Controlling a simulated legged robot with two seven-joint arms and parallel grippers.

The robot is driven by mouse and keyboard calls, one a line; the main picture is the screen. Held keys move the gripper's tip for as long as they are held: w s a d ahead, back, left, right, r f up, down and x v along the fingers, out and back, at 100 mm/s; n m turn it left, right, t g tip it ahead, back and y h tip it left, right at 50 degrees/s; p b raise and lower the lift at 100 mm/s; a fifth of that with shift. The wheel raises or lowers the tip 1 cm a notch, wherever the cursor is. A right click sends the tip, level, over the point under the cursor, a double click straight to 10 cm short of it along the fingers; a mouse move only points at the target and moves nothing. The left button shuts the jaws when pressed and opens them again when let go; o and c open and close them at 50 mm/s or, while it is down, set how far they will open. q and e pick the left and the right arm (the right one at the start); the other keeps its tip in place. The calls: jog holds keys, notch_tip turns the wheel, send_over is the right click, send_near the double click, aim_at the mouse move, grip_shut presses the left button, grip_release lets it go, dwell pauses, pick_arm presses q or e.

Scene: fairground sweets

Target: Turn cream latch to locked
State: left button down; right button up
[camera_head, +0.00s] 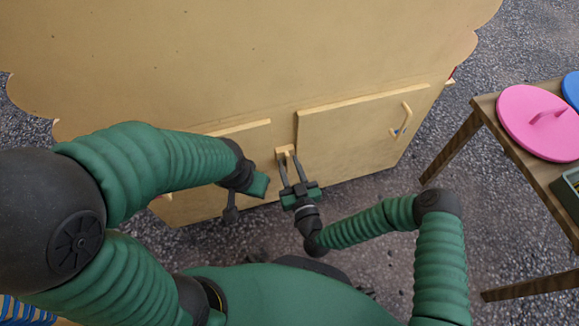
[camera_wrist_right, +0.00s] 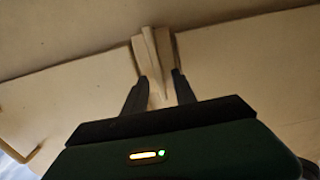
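The cream latch (camera_head: 286,150) sits on the cabinet front between two door panels, near their upper edges. In the right wrist view the latch (camera_wrist_right: 152,48) shows a narrow raised lever pointing down towards my gripper. My right gripper (camera_head: 289,160) reaches up to it with its fingers apart. In the wrist view its fingertips (camera_wrist_right: 160,76) stand on either side of the lever, with some gap visible; contact is not clear. My left gripper (camera_head: 231,208) hangs left of the latch, partly hidden by its own wrist, and its opening cannot be made out.
The right door (camera_head: 350,135) has a bar handle (camera_head: 402,118). The left door (camera_head: 245,131) is mostly hidden behind my left arm. A wooden table (camera_head: 487,107) at the right bears a pink lid (camera_head: 540,120), a blue lid (camera_head: 573,90) and a green box (camera_head: 568,197).

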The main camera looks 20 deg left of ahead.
grip_shut()
jog(key=shift+m, duration=0.3)
jog(key=m, duration=0.5)
jog(key=d+f+m, duration=0.1)
jog(key=m, duration=0.5)
jog(key=w+d+f+m+p, duration=0.1)
jog(key=m, duration=0.5)
jog(key=shift+w+f, duration=0.1)
jog(key=shift+f, duration=0.15)
jog(key=shift+m, duration=0.3)
dwell(0.4)
